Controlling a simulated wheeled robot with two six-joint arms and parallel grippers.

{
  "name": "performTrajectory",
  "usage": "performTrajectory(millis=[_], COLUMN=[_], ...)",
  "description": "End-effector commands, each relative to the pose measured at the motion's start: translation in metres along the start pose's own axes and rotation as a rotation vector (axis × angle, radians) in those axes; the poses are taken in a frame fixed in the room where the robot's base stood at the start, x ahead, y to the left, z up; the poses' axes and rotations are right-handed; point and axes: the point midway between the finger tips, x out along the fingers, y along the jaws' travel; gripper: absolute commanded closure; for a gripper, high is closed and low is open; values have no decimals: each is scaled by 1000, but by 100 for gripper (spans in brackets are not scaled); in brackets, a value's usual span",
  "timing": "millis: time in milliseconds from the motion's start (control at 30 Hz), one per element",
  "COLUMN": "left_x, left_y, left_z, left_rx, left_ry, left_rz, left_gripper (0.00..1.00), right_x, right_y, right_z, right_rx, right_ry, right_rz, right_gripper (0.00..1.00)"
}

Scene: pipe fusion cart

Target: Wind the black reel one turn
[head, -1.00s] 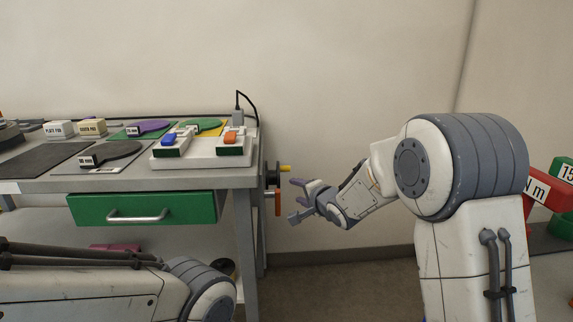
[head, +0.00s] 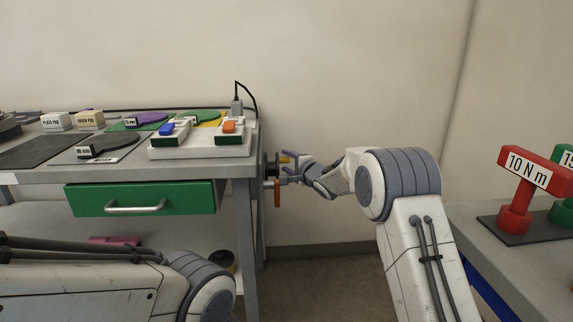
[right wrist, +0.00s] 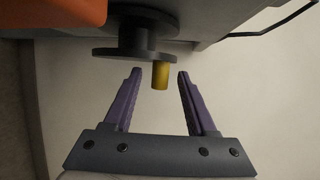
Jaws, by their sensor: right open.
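The black reel (right wrist: 142,50) is mounted on the right end of the cart and also shows in the head view (head: 269,171). A yellow peg-like handle (right wrist: 161,75) sticks out from its disc; it shows in the head view (head: 284,159) too. My right gripper (right wrist: 155,73) is open. In the right wrist view its purple fingers stand on either side of the yellow handle, with gaps visible on both sides. In the head view the right gripper (head: 287,166) is right beside the reel. My left gripper is not in view; only part of that arm shows at lower left.
An orange part (head: 277,193) hangs just below the reel, and fills the upper left of the right wrist view (right wrist: 65,12). The cart (head: 245,215) has a green drawer (head: 142,198). A red torque tool (head: 535,185) stands on the right table. The wall behind is clear.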

Motion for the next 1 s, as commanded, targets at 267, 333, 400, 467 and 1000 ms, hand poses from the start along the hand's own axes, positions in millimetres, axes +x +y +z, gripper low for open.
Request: performTrajectory(millis=[267, 333, 400, 467, 1000], left_x=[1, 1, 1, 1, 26], left_y=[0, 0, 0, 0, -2], left_z=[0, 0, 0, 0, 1], left_rx=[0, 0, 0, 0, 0], left_ry=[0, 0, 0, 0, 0], left_rz=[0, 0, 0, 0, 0], left_gripper=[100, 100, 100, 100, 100], right_x=[7, 7, 6, 6, 4], right_y=[0, 0, 0, 0, 9], right_z=[0, 0, 0, 0, 0], right_rx=[-1, -1, -1, -1, -27], right_ry=[0, 0, 0, 0, 1], right_rz=[0, 0, 0, 0, -69], right_gripper=[43, 43, 43, 66, 100])
